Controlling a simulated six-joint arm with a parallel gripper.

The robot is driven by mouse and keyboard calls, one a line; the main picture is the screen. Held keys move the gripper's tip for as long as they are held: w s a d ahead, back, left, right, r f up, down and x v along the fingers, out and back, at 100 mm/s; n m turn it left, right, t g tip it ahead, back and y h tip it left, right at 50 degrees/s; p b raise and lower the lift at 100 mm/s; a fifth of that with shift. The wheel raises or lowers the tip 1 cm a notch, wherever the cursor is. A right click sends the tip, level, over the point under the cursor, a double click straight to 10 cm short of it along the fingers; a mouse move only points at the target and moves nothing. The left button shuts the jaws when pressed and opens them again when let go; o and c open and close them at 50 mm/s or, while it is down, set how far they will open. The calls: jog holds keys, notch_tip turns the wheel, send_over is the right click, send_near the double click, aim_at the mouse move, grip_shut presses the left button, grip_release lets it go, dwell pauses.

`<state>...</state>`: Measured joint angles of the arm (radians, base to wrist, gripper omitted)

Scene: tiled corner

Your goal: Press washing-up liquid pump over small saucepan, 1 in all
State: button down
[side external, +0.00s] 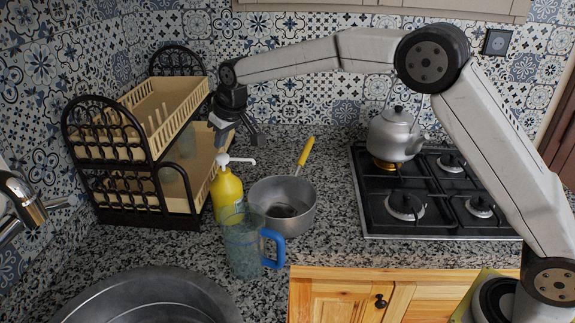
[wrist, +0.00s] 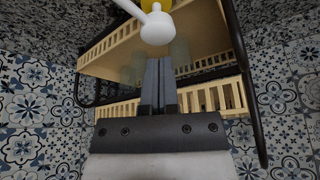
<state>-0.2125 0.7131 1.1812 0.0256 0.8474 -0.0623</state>
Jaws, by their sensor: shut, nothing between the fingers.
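The yellow washing-up liquid bottle (side external: 227,194) stands upright on the counter. Its white pump head (side external: 234,160) has a spout pointing right, toward the small saucepan (side external: 283,203). The saucepan is grey with a yellow handle and sits just right of the bottle. My gripper (side external: 222,140) is shut and empty, pointing down a little above and behind the pump head. In the wrist view, the shut fingers (wrist: 161,62) show close to the white pump head (wrist: 156,27), with a gap between them. The yellow bottle is mostly cut off at the top edge there.
A blue-handled clear jug (side external: 243,245) stands in front of the bottle and saucepan. A dish rack (side external: 150,150) stands close on the left. A metal sink (side external: 150,300) is at the front. A kettle (side external: 397,134) sits on the black hob (side external: 375,190) at right.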

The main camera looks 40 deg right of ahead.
aim_at(221, 156)
jog(key=shift+f, duration=1.7)
jog(key=shift+r, duration=1.7)
jog(key=shift+r, duration=0.15)
jog(key=shift+r, duration=2.85)
jog(key=shift+d, duration=0.1)
jog(key=s+d+f+m, duration=0.1)
jog(key=s+d+f, duration=0.3)
jog(key=s, duration=0.7)
jog(key=s+d+f+m+g, duration=0.1)
jog(key=s+d+f, duration=0.4)
jog(key=s, duration=0.6)
jog(key=s+d+f+m+h, duration=0.1)
jog(key=s+d+f, duration=0.3)
jog(key=s+f, duration=0.3)
jog(key=s, duration=0.4)
jog(key=shift+s+d+f+g, duration=0.15)
jog(key=shift+s+d+g, duration=0.15)
jog(key=shift+g, duration=0.1)
